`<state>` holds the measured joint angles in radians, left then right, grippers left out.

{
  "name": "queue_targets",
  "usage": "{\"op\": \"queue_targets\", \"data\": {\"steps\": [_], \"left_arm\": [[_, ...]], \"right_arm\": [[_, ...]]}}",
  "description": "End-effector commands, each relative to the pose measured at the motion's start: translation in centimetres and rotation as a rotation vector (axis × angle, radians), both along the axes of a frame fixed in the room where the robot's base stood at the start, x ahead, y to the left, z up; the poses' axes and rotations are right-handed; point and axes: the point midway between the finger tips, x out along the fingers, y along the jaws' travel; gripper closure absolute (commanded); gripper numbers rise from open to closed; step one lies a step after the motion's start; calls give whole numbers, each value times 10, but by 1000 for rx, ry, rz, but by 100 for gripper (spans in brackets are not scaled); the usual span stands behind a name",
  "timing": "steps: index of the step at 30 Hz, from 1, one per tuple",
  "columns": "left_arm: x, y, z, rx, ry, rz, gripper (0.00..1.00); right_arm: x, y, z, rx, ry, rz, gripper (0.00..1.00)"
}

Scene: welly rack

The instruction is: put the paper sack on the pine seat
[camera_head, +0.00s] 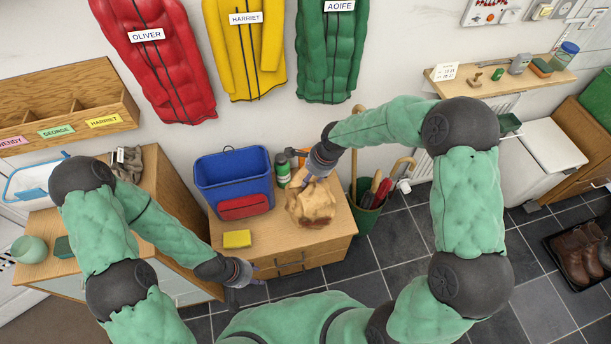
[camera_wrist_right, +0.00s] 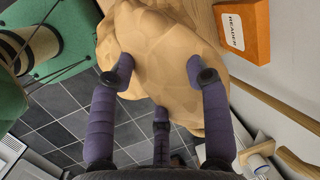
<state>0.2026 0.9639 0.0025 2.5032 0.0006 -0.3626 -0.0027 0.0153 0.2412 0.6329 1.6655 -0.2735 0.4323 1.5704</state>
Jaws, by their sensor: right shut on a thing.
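The paper sack (camera_head: 311,203) is a crumpled tan bag at the right end of a light wooden drawer unit, which looks like the pine seat (camera_head: 280,232). My right gripper (camera_head: 314,178) reaches down to the sack from the upper right. In the right wrist view, its purple fingers (camera_wrist_right: 160,80) are closed against the sack (camera_wrist_right: 150,40), which hides part of the wood behind. I cannot tell whether the sack touches the top. My left gripper (camera_head: 246,284) is open and empty, low in front of the unit's left end.
On the unit stand a blue bag (camera_head: 233,180) with a red pocket, a green bottle (camera_head: 282,170) and a yellow sponge (camera_head: 237,239). A green bin (camera_head: 366,213) with sticks stands to the right. A box marked READER (camera_wrist_right: 243,28) shows in the wrist view.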

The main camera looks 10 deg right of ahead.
Motion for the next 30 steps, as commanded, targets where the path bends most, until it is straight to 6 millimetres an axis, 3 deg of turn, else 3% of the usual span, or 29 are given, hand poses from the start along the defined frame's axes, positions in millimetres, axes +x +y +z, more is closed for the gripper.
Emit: {"op": "queue_targets", "data": {"steps": [7,16,28,29,30], "left_arm": [[0,0,-3,0,0,0,60],[0,0,-18,0,0,0,60],[0,0,-19,0,0,0,60],[0,0,-19,0,0,0,60],[0,0,-19,0,0,0,60]], "right_arm": [[5,-6,-5,1,-6,-3,100],[6,-9,-38,0,-6,-1,100],[7,-9,-40,0,-8,-2,100],[3,-9,-43,0,2,0,47],[3,-9,-43,0,2,0,35]]}}
